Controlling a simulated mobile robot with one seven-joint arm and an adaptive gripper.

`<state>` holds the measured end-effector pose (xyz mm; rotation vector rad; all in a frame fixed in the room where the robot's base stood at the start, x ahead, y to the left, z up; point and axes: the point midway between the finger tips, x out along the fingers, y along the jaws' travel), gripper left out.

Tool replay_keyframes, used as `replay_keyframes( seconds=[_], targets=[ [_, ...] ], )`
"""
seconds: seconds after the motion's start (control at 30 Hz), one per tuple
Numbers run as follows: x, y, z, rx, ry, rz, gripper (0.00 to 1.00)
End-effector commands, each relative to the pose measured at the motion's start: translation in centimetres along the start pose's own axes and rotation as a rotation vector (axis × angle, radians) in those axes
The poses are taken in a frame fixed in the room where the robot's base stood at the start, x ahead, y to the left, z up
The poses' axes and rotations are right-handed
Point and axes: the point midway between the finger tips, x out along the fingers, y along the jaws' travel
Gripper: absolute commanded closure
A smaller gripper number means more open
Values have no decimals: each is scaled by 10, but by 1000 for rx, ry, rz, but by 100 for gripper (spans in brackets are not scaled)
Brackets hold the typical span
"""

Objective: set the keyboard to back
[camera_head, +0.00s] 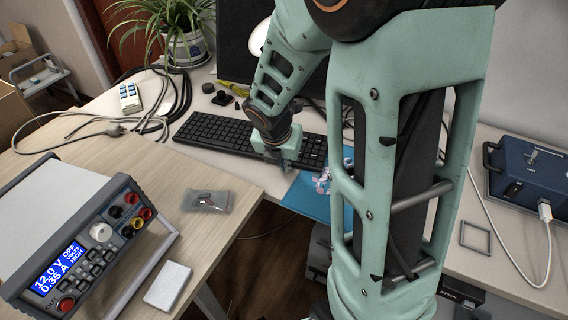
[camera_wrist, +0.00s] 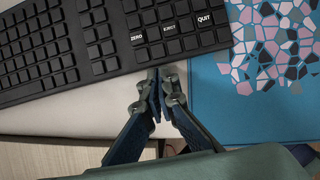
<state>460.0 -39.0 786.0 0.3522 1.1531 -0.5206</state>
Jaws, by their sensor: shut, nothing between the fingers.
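A black keyboard (camera_head: 216,134) lies on the white desk below the dark monitor in the head view, partly hidden behind my arm. In the wrist view the keyboard (camera_wrist: 104,37) runs across the top, with white labels ZERO, EJECT and QUIT on keys near its right end. My gripper (camera_wrist: 158,77) is shut and empty, its fingertips at the front edge of the keyboard, below the ZERO and EJECT keys. I cannot tell whether the tips touch the keyboard. In the head view my gripper (camera_head: 280,166) is mostly hidden by its own wrist.
A blue mat (camera_wrist: 215,118) with a mosaic pattern lies right of the gripper. Behind the keyboard are the monitor (camera_head: 234,60), a plant pot (camera_head: 185,50) and cables. A power supply (camera_head: 85,235) stands on the wooden table at left, and a blue box (camera_head: 528,172) at right.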

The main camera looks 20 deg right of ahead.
Motion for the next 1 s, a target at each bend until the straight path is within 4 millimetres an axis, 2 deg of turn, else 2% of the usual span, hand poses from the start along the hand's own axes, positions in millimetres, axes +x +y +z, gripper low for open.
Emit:
replay_keyframes(
  seconds=[0.43, 1.0],
  targets=[
    [16, 0, 49, 2, -1, 0, 100],
    [20, 0, 57, 4, -8, 3, 100]
  ],
)
